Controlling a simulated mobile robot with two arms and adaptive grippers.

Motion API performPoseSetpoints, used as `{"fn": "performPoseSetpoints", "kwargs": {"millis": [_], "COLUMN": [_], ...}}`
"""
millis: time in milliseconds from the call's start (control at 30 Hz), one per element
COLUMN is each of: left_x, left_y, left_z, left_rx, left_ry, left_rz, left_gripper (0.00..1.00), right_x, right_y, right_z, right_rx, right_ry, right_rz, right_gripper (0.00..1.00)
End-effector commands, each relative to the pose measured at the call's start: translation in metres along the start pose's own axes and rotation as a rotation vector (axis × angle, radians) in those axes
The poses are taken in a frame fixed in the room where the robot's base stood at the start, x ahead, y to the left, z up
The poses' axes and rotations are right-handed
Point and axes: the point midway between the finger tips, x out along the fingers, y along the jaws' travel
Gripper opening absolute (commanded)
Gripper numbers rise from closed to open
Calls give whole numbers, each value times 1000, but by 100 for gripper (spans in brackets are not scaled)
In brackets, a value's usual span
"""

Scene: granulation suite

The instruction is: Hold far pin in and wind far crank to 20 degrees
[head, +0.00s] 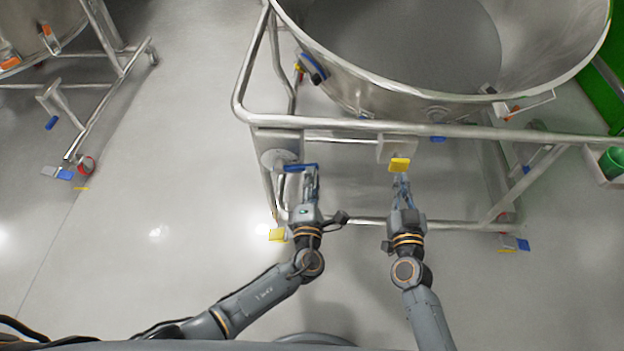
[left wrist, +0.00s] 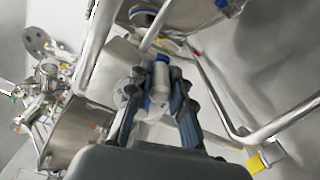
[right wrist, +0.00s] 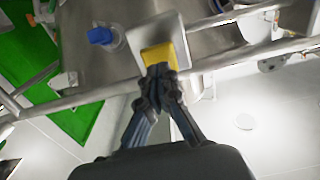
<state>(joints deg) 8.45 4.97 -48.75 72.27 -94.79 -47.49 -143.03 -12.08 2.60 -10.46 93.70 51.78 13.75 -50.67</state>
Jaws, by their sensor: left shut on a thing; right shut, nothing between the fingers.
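A crank with a blue arm (head: 300,168) and a grey round hub (head: 279,157) sits on the near side of the tank frame. My left gripper (head: 311,181) is shut on the crank's grey handle (left wrist: 161,72), which shows between its fingers in the left wrist view. A yellow pin (head: 400,164) sits under a metal box on the same rail, to the right of the crank. It also shows in the right wrist view (right wrist: 159,55). My right gripper (head: 401,179) is shut and empty, its fingertips at the yellow pin's face. I cannot tell whether they press on it.
A large steel tank (head: 440,90) stands in a tubular frame (head: 340,122) above and behind both grippers. A lower rail (head: 460,225) crosses near my wrists. Open grey floor lies to the left.

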Motion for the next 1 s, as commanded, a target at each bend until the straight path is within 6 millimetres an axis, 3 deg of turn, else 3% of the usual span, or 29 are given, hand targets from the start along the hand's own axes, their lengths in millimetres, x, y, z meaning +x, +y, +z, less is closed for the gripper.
{"fn": "performPoseSetpoints", "kwargs": {"millis": [400, 933, 967, 1000], "left_x": [2, 2, 2, 2], "left_y": [2, 2, 2, 2], "left_z": [-2, -2, -2, -2], "left_rx": [1, 1, 1, 1], "left_ry": [5, 5, 5, 5], "left_rz": [5, 6, 6, 5], "left_gripper": [0, 0, 24, 32], "right_x": [-33, -36, -36, -36], "right_y": [0, 0, 0, 0], "right_z": [0, 0, 0, 0], "right_rx": [0, 0, 0, 0], "right_ry": [-1, 0, 0, 0], "right_rz": [0, 0, 0, 0], "right_gripper": [0, 0, 0, 0]}}
